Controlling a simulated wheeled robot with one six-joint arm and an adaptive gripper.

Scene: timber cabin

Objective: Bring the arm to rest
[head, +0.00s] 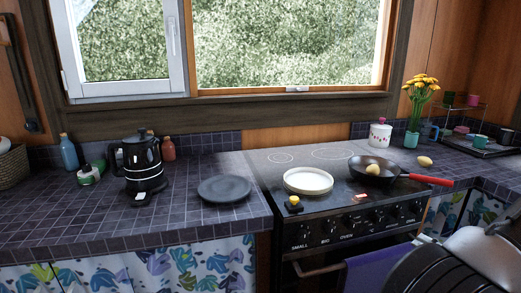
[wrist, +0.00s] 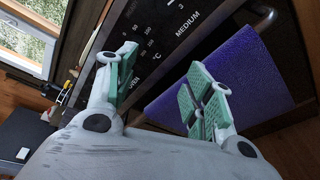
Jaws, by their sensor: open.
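My gripper (wrist: 160,88) shows in the wrist view with its two green-padded fingers spread apart and nothing between them. It is in front of the stove's front panel (wrist: 165,40), with the purple towel (wrist: 232,75) beyond the right finger. I cannot tell whether a finger touches the towel. In the head view my arm fills the lower right corner, and the fingers are hidden there.
The stove (head: 270,172) holds a white plate (head: 308,181) and a black pan (head: 392,181) with a red handle. The towel hangs on the oven rail (head: 320,270). A dark plate (head: 224,188) and a black kettle (head: 137,160) stand on the left counter.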

